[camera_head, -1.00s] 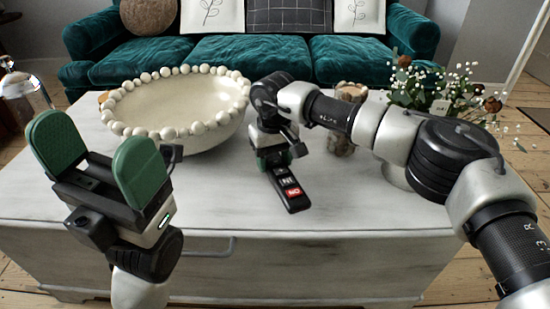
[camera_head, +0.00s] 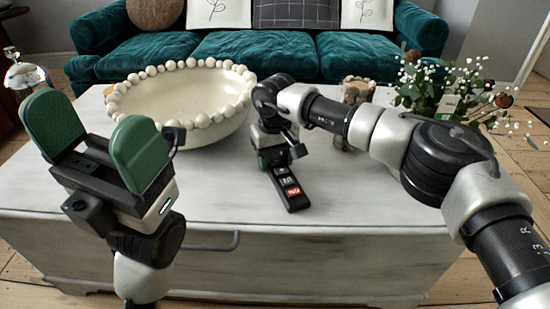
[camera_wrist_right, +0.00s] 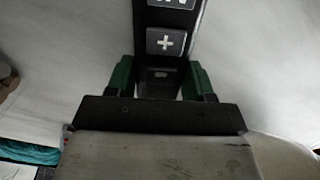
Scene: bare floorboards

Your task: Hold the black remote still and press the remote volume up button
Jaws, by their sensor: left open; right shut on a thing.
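The black remote (camera_head: 289,188) lies on the white table with its near end toward me; dark buttons and a red one show on it. My right gripper (camera_head: 271,160) is shut on its far end. In the right wrist view the remote (camera_wrist_right: 175,17) runs between the two green fingers (camera_wrist_right: 160,78), and a plus button (camera_wrist_right: 165,41) shows just beyond them. A minus-like mark sits between the fingers. My left gripper (camera_head: 97,135) is open and empty, raised in front of the table at the left, well apart from the remote.
A cream bowl with a beaded rim (camera_head: 180,103) stands on the table (camera_head: 225,212) behind and between the grippers. A jar (camera_head: 355,92) and a flower arrangement (camera_head: 450,95) stand at the right. The table's front part is clear around the remote.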

